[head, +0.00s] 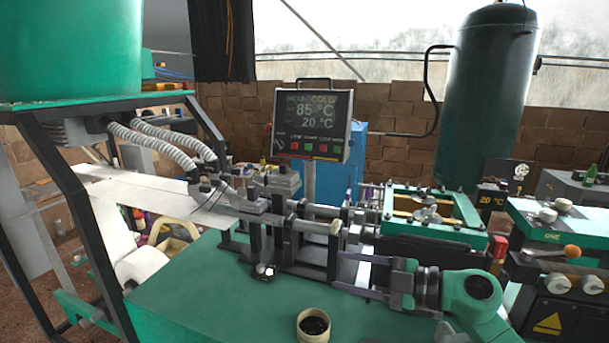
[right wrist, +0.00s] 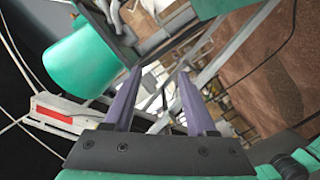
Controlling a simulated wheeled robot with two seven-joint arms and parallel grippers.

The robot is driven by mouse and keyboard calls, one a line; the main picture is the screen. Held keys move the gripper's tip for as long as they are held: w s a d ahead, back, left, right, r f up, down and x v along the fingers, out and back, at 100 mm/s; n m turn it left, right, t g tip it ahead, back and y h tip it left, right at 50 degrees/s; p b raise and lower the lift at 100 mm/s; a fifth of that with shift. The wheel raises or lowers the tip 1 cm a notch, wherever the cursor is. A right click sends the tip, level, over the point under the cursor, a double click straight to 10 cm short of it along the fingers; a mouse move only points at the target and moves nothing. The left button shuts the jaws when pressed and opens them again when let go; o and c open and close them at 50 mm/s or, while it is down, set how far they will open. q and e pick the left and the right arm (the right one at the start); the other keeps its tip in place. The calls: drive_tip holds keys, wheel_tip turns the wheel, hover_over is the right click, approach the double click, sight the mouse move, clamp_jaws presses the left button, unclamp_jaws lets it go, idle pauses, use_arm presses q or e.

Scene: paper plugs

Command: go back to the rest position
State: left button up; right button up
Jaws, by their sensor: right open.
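My right gripper (head: 345,272) is over the green machine top, in front of the metal rods and clamps of the machine (head: 300,225). Its two purple fingers point left and stand apart with nothing between them. In the right wrist view the open fingers (right wrist: 159,78) also show empty, with brick wall and machine parts beyond them. My left gripper is in neither view.
A round cup (head: 304,336) with dark contents stands near the front edge, below my right gripper. A control display (head: 313,124) stands behind. The green top (head: 200,300) is bare at the front left.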

drive_tip(key=w+d+m+t+h, duration=0.3)
drive_tip(key=d+m+t+h, duration=0.55)
drive_tip(key=m+t, duration=0.45)
drive_tip(key=s+d+f+m+g+h, duration=0.45)
drive_tip(key=d+f+m+h, duration=0.25)
drive_tip(key=f, duration=0.4)
drive_tip(key=s+a+f+g+y, duration=0.1)
drive_tip(key=s+f+g, duration=1.2)
drive_tip(key=s+f, duration=0.8)
drive_tip(key=f, duration=0.8)
drive_tip(key=s+f, duration=0.2)
drive_tip(key=f, duration=0.8)
drive_tip(key=s+d+f+g, duration=0.2)
drive_tip(key=s+d+f, duration=0.1)
drive_tip(key=s+f, duration=1.1)
drive_tip(key=shift+s+f, duration=0.3)
drive_tip(key=shift+s, duration=0.75)
